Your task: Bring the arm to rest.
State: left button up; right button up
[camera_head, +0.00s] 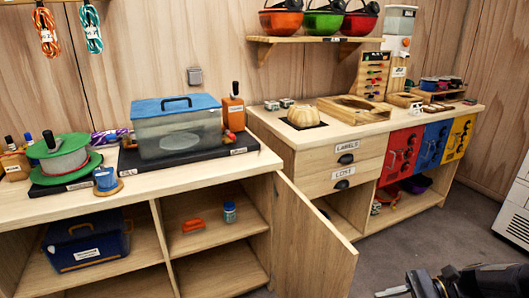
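My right gripper (412,287) is partly in view at the bottom right corner, dark and cut off by the lower edge of the picture. It is low, in front of the grey floor, and apart from the cabinets. I cannot make out whether its fingers are open or shut, and no held thing shows. My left gripper and arm are not in view.
A wooden cabinet door (310,243) stands open, jutting toward me left of my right gripper. The left counter (60,208) bears a clear blue-lidded box (178,130) and a green spool (64,160). A white appliance (514,212) stands at right. Floor (415,240) between is clear.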

jog(key=s+a+r+n+t+h, duration=0.2)
jog(key=s+a+r+n+h, duration=0.25)
jog(key=s+a+n, duration=0.2)
jog(key=s+a+r+n+t+h, duration=0.2)
jog(key=s+a+r+n+h, duration=0.1)
jog(key=s+a+n+h, duration=0.4)
notch_tip(320, 180, up, 12)
jog(key=s+d+n+y+p, duration=0.1)
jog(key=d+p, duration=0.1)
jog(key=p, duration=1.1)
jog(key=shift+r, duration=0.25)
jog(key=shift+s, duration=0.1)
